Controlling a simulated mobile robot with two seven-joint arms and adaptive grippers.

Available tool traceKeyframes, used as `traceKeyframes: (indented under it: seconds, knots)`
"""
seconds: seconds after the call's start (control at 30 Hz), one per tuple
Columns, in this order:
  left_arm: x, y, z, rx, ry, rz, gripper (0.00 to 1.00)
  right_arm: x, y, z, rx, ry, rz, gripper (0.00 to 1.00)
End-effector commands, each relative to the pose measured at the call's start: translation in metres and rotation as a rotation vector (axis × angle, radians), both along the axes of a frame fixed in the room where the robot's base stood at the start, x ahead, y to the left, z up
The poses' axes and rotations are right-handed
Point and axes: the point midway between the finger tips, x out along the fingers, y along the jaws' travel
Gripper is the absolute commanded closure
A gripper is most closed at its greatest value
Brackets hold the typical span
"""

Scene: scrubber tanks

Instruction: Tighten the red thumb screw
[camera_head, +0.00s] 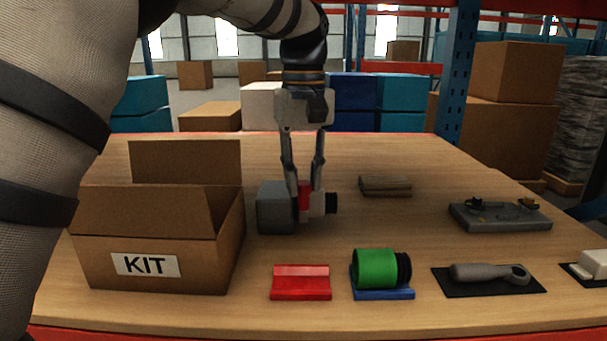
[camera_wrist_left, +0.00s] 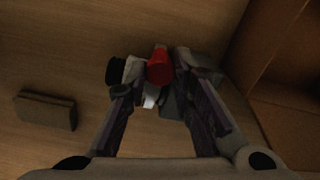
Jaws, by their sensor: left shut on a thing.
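The red thumb screw (camera_head: 305,196) sits on a grey block-like fitting (camera_head: 275,208) with a light collar and black end on its right side. In the left wrist view the red screw (camera_wrist_left: 160,68) shows as a rounded red cap between the fingertips. My left gripper (camera_head: 305,190) comes down from above and is shut on the red screw. In the left wrist view the gripper (camera_wrist_left: 160,85) has a finger on each side of it. The fingers hide part of the fitting. My right gripper is not in view.
An open cardboard KIT box (camera_head: 200,250) stands close left of the fitting. In front are a red block (camera_head: 301,283) and a green cylinder (camera_head: 375,268) on a blue stand. A wooden piece (camera_head: 385,186), a grey plate (camera_head: 500,217) and a grey tool (camera_head: 490,274) lie to the right.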

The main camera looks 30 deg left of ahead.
Motion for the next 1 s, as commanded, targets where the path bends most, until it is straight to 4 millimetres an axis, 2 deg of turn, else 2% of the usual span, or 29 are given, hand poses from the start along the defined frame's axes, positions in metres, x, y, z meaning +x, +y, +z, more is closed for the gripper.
traceKeyframes:
  seconds: [1.0]
  knots:
    - [-0.0001, -0.0001, 0.0009, 0.0, -0.001, -0.961, 1.0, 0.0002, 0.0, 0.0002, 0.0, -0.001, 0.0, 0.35]
